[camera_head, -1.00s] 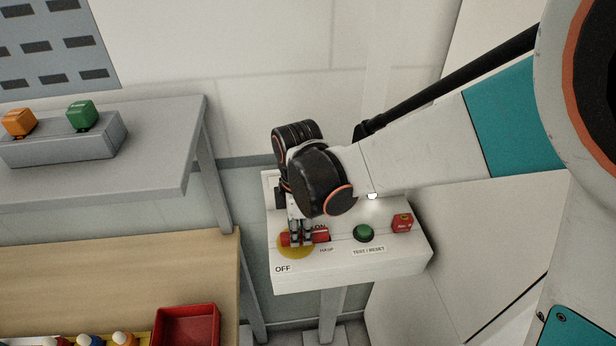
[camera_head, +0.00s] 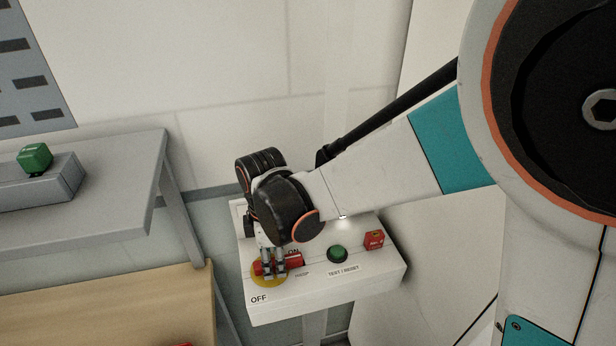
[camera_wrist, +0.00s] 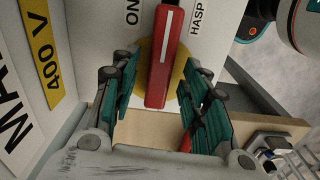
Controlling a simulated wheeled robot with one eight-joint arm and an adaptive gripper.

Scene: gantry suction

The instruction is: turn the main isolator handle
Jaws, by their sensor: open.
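The red isolator handle (camera_head: 296,259) sits on a round yellow plate (camera_head: 268,284) on a white sloped panel box. In the head view it lies roughly across the picture, with "ON" by its right end and "OFF" below the plate. My gripper (camera_head: 272,264) is over it and hides its middle. In the wrist view, the handle (camera_wrist: 165,55) carries a white stripe and lies between my open fingers (camera_wrist: 158,88). Gaps show on both sides, so the fingers do not appear to press on it there.
A green button (camera_head: 337,253) and a small red block (camera_head: 374,240) are to the right on the panel (camera_head: 300,305). A grey bench (camera_head: 90,220) with a green block (camera_head: 35,158) and a wooden table (camera_head: 120,305) stand left. A white wall is behind.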

